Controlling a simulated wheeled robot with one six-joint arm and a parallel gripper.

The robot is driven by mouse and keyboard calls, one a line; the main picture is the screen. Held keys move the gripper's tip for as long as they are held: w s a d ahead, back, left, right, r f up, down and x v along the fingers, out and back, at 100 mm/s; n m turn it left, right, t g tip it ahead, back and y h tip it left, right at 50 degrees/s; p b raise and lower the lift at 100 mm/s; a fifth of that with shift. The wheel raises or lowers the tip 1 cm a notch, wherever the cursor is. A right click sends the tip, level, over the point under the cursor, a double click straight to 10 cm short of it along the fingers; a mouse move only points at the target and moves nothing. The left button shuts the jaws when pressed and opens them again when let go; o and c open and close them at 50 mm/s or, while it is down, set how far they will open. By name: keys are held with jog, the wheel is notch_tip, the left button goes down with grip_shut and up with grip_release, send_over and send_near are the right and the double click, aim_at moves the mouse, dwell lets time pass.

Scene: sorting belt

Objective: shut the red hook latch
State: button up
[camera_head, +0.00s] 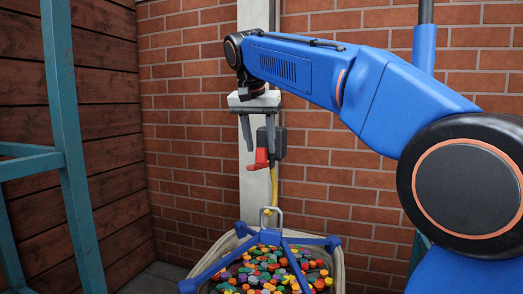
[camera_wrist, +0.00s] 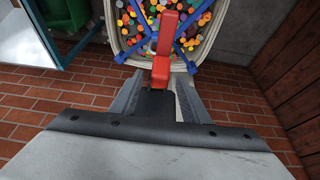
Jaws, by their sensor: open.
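The red hook latch (camera_head: 262,157) is on a dark box (camera_head: 280,146) on the pale post against the brick wall. In the wrist view the red latch (camera_wrist: 162,60) rises from a dark base between and beyond the fingers. My gripper (camera_head: 258,146) points down, open, just above and in front of the latch in the head view. In the wrist view my gripper (camera_wrist: 158,105) has its fingers apart on either side of the dark base. Whether they touch it I cannot tell.
Below is a pale bin (camera_head: 338,265) of colourful caps, with a blue frame (camera_head: 205,274) and grey loop over it. A teal frame (camera_head: 68,140) stands left by the plank wall. A yellow cable (camera_head: 274,187) runs down under the box. The brick wall is close behind.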

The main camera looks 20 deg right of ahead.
jog(key=shift+x, duration=1.2)
jog(key=shift+c, duration=0.3)
grip_shut()
